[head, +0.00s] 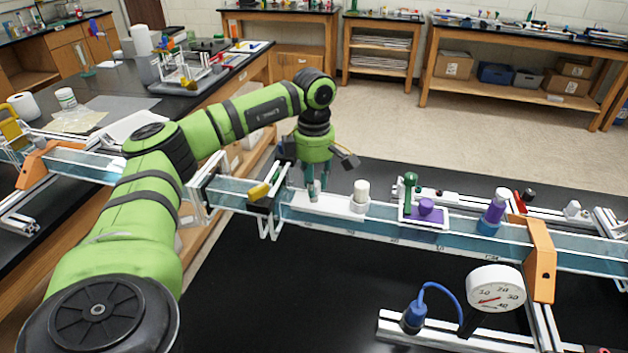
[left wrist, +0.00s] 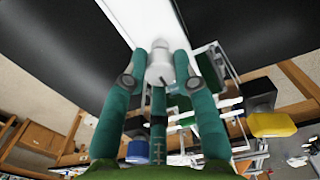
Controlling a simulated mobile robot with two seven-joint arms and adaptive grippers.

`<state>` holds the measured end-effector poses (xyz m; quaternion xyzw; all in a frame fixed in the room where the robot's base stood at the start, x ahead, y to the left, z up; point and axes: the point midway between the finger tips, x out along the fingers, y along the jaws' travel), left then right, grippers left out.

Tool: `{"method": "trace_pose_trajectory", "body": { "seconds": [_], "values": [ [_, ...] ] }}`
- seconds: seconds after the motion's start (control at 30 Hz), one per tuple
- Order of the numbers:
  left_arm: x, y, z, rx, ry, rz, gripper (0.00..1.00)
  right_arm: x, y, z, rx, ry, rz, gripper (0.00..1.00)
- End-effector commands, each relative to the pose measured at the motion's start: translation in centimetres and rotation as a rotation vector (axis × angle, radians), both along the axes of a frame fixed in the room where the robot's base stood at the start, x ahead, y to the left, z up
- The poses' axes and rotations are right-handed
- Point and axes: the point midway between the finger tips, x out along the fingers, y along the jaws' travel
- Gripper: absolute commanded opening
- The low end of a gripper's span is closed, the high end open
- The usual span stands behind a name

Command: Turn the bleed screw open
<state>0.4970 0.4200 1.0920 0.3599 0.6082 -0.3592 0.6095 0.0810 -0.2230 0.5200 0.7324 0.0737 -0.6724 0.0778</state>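My left gripper (head: 314,190) points down at the left part of a white plate on the glassy blue rail. In the left wrist view its teal fingertips (left wrist: 160,60) stand apart, one on each side of a small pale knob (left wrist: 159,70), which looks like the bleed screw. I cannot tell whether the fingers press on the knob or leave a small gap. In the head view the fingers hide most of this knob. A white upright cylinder (head: 361,194) stands on the same plate just right of the gripper. My right gripper is out of view.
A yellow-handled part (head: 260,191) sits left of the gripper. A round gauge (head: 496,290) with a blue hose is in front. Black bench is bare at front centre.

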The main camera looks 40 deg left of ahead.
Motion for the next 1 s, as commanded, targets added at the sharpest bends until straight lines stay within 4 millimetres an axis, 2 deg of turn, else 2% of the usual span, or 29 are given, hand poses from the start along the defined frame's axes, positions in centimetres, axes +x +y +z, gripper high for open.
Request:
{"method": "trace_pose_trajectory", "body": {
  "seconds": [0.37,1.0],
  "values": [
    [-0.09,0.01,-0.15,0.001,0.005,0.088,0.00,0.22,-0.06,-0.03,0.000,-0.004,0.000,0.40],
    [-0.07,-0.05,-0.14,0.000,0.006,0.647,0.00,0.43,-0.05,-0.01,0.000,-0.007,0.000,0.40]
  ]
}}
